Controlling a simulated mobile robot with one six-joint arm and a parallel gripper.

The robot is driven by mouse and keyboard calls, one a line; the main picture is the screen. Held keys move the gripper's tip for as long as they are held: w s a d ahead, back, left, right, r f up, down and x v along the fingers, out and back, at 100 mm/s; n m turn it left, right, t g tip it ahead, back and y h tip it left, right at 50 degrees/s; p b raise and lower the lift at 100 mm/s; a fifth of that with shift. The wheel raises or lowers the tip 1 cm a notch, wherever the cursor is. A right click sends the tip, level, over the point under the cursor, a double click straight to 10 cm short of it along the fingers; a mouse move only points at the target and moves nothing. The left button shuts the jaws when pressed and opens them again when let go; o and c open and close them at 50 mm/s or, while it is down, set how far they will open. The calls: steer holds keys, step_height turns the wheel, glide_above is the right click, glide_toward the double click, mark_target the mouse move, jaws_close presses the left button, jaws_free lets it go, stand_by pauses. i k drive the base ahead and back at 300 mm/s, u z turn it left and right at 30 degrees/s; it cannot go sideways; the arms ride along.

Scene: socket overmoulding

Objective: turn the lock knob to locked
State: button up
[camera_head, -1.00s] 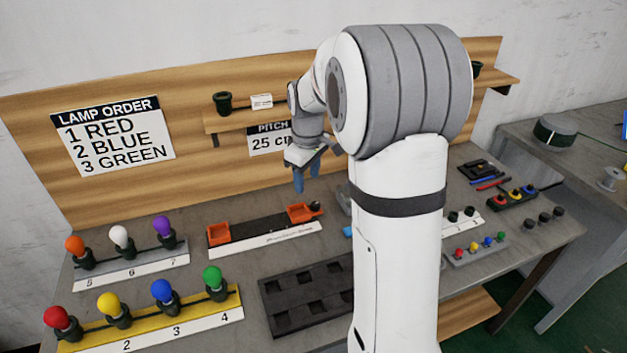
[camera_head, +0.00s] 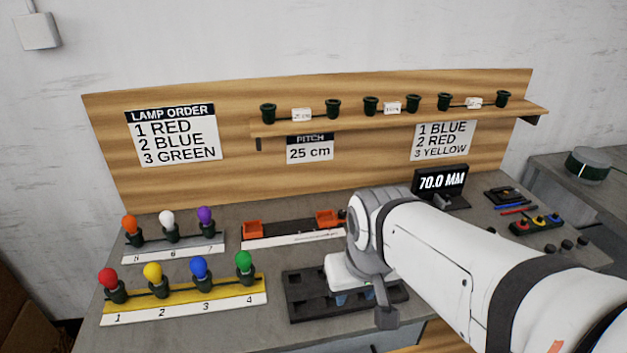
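A small dark knob-like part (camera_head: 342,214) sits at the right end of the slide fixture, beside the right orange block (camera_head: 327,220). I cannot tell for sure that it is the lock knob, or which way it is turned. The left orange block (camera_head: 252,229) is at the fixture's other end. My gripper (camera_head: 354,298) points down over the black tray, in front of and below the fixture. Its blue fingertips show apart, with nothing seen between them. My wrist and arm hide part of the tray and the bench right of the fixture.
A black tray (camera_head: 299,305) with pockets lies under my gripper. Lamp rows stand on a yellow strip (camera_head: 185,300) and a white strip (camera_head: 180,248) at left. A display reading 70.0 MM (camera_head: 441,181) stands behind my arm. A shelf (camera_head: 400,121) holds several dark sockets.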

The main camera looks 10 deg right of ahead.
mark_target(342, 213)
steer(key=z, duration=0.35)
steer(key=k, duration=0.15)
steer(key=u, duration=2.3)
steer(key=k, duration=0.9)
steer(key=z, duration=1.35)
steer(key=i, duration=1)
steer(key=z, duration=0.05)
